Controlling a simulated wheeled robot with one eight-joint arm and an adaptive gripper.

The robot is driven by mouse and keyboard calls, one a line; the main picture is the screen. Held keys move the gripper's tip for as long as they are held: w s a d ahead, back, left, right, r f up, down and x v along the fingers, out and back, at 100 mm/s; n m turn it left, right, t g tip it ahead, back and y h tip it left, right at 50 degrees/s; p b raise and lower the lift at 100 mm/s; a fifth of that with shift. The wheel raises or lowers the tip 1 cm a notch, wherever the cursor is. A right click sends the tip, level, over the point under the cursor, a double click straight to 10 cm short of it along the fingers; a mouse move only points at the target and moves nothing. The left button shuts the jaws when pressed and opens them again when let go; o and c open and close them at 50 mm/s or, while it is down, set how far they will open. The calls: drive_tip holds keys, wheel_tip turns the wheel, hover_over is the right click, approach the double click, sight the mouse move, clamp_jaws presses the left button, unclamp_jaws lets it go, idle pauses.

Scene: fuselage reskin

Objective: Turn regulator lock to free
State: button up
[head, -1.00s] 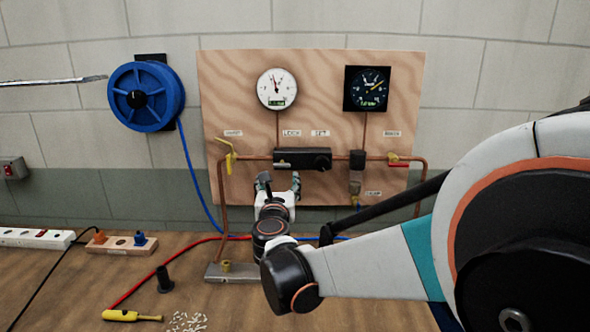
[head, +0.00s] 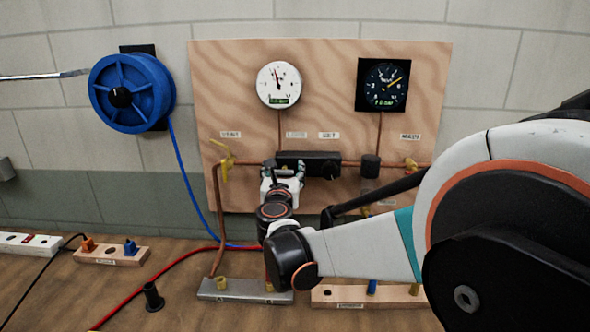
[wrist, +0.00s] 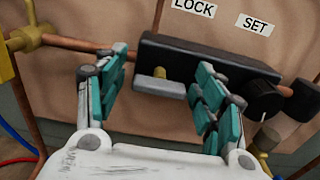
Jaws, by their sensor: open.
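The black regulator block (head: 308,165) is mounted on the wooden board under the LOCK and SET labels. In the wrist view the regulator block (wrist: 205,65) carries a grey lock plate (wrist: 158,89) with a brass pin at its left, below LOCK. A round black knob (wrist: 264,99) sits at its right, below SET. My gripper (head: 283,170) is in front of the block's left part. In the wrist view my gripper (wrist: 162,78) is open, its teal-padded fingers on either side of the lock plate. Contact cannot be told. In the head view the gripper hides the lock plate.
A yellow valve handle (head: 226,165) and copper pipe lie left of the regulator. A white gauge (head: 279,85) and a dark gauge (head: 383,85) are above. A blue hose reel (head: 132,93) hangs at left. Sockets, a red hose and a black cup (head: 153,296) are on the bench.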

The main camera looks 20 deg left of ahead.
drive_tip(key=shift+c, duration=0.3)
drive_tip(key=c, duration=1)
drive_tip(key=shift+m, duration=0.5)
drive_tip(key=m+p, duration=0.1)
drive_tip(key=m, duration=0.2)
drive_tip(key=shift+d+m, duration=0.1)
drive_tip(key=shift+m, duration=0.3)
drive_tip(key=m, duration=0.4)
drive_tip(key=shift+m, duration=0.3)
drive_tip(key=m, duration=0.4)
drive_tip(key=shift+d+f+p, duration=0.1)
drive_tip(key=shift+p, duration=0.3)
drive_tip(key=m, duration=0.4)
drive_tip(key=shift+f, duration=0.1)
drive_tip(key=shift+m, duration=0.4)
